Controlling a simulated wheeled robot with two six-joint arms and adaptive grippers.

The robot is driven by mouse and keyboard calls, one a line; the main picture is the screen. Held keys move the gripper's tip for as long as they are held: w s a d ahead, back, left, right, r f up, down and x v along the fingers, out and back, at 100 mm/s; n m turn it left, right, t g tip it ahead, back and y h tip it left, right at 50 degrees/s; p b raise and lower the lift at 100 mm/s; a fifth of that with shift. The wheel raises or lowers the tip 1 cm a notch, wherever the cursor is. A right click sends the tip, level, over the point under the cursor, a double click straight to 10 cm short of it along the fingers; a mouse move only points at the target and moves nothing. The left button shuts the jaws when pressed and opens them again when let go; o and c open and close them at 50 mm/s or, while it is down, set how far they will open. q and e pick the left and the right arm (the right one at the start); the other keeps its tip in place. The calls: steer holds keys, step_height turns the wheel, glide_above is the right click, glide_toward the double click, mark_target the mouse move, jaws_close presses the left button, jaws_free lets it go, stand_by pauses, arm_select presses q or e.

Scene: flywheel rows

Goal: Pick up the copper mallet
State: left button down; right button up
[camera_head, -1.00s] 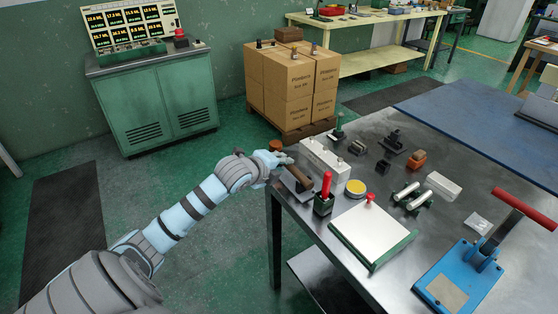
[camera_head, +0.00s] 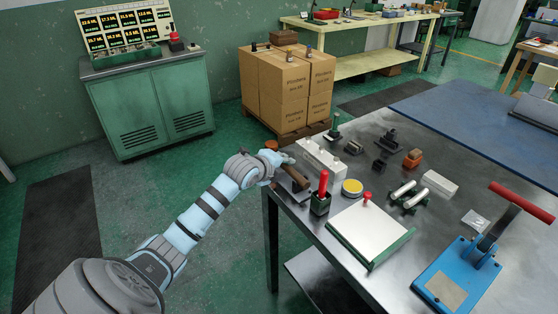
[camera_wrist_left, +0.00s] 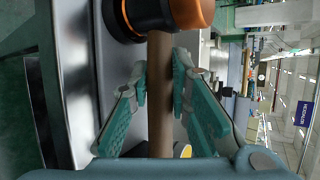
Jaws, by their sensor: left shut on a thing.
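The copper mallet shows clearly in the left wrist view, with a copper-coloured head (camera_wrist_left: 192,13), a black collar and a brown wooden handle (camera_wrist_left: 160,110). My left gripper (camera_wrist_left: 159,80) is shut on the handle, with one teal finger on either side just below the head. In the head view my left gripper (camera_head: 282,162) is at the near left corner of the steel table (camera_head: 300,218). The copper head (camera_head: 271,145) shows just past it, and part of the brown handle shows on the near side. The gripper hides the grip itself. Clearance from the table is unclear.
A white block (camera_head: 321,158), a red-handled tool (camera_head: 322,190), a yellow-topped tin (camera_head: 352,187) and a white plate (camera_head: 370,229) stand close by on the table. A blue press (camera_head: 458,277) stands at the right front. Stacked cartons (camera_head: 287,85) stand behind the corner.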

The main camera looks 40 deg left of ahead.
arm_select(q)
step_height(320, 180, up, 20)
steer(key=p, duration=0.4)
steer(key=c, duration=2.2)
jaws_free()
jaws_close()
